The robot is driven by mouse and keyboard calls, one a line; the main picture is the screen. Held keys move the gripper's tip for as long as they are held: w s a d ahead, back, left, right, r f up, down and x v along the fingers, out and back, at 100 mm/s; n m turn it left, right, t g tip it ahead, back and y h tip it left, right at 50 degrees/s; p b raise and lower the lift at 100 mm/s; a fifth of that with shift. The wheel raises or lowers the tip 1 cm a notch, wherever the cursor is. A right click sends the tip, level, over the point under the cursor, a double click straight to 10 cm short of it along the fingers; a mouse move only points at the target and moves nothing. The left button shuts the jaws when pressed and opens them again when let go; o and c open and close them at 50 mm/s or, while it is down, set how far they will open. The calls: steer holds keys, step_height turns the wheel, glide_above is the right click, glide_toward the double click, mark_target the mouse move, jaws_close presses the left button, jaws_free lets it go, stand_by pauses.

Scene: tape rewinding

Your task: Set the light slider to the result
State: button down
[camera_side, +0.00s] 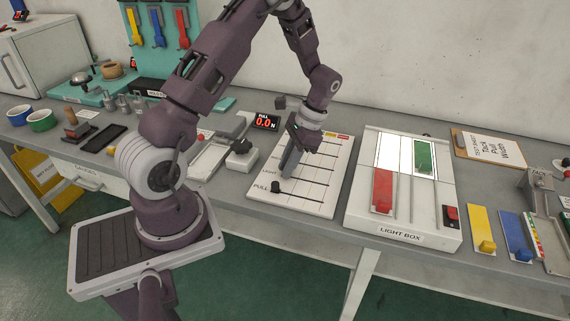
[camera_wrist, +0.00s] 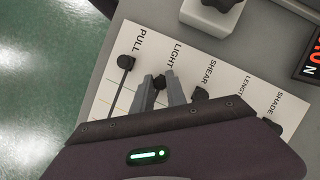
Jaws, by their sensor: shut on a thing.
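The white slider board (camera_side: 318,206) lies flat on the bench, with rows labelled PULL, LIGHT, SHEAR, LENGTH and SHADE in the wrist view. My gripper (camera_side: 287,172) reaches down over its left part. In the wrist view my gripper (camera_wrist: 159,80) has its two grey fingers on either side of the black light slider knob (camera_wrist: 160,82), next to the LIGHT label, and is shut on it. The fingers hide part of the knob and its track. The pull slider knob (camera_side: 275,187) stands at the left end of its black line; it also shows in the wrist view (camera_wrist: 126,61).
The light box (camera_side: 403,217), with a red piece (camera_side: 382,190) and a green piece (camera_side: 423,157), stands right of the board. A pull display (camera_side: 265,121) reads 0.0 N behind it.

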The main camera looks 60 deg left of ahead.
steer(key=shift+w+d, duration=1.15)
steer(key=shift+w, duration=0.1)
steer(key=c, duration=1.3)
jaws_free()
steer(key=v, duration=0.7)
steer(key=shift+r, duration=0.1)
steer(key=s+d+r+t, duration=0.2)
steer(key=d+r+t, duration=0.15)
steer(key=r, duration=0.55)
steer(key=s+d+r+t, duration=0.2)
steer(key=s+d+r, duration=0.1)
steer(key=s, duration=0.3)
steer(key=s+d+r+n+t, duration=0.1)
steer(key=s+d+r+t, duration=0.1)
steer(key=s, duration=0.4)
steer(key=s+d+r+t, duration=0.2)
steer(key=s+d+r, duration=0.2)
steer(key=s+d, duration=0.2)
steer(key=shift+s+d+r+n+t+h, duration=0.1)
steer(key=shift+d+r+n+t+h, duration=0.1)
steer(key=shift+n+t+h, duration=0.2)
